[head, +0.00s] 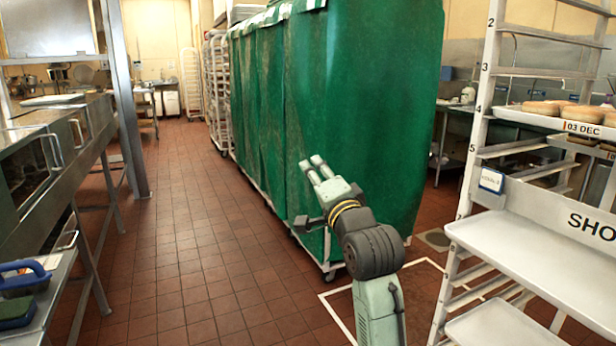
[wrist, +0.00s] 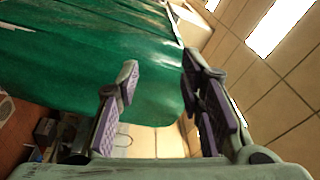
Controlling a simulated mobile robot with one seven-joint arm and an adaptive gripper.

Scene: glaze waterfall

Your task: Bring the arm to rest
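My arm stands in the lower middle of the head view, raised in front of the green covers. My gripper (head: 311,162) points up and to the left, with its two fingers apart. In the wrist view, my gripper (wrist: 160,75) shows purple finger pads with a clear gap between them. Nothing is held. The green cover (wrist: 60,70) fills the background behind the fingers; I cannot tell the exact distance to it.
Tall green-covered racks (head: 370,110) stand close behind my arm. A white shelf rack (head: 530,250) with trays of baked goods (head: 560,107) is at right. Metal counters (head: 50,130) line the left. The tiled floor (head: 190,230) between is clear.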

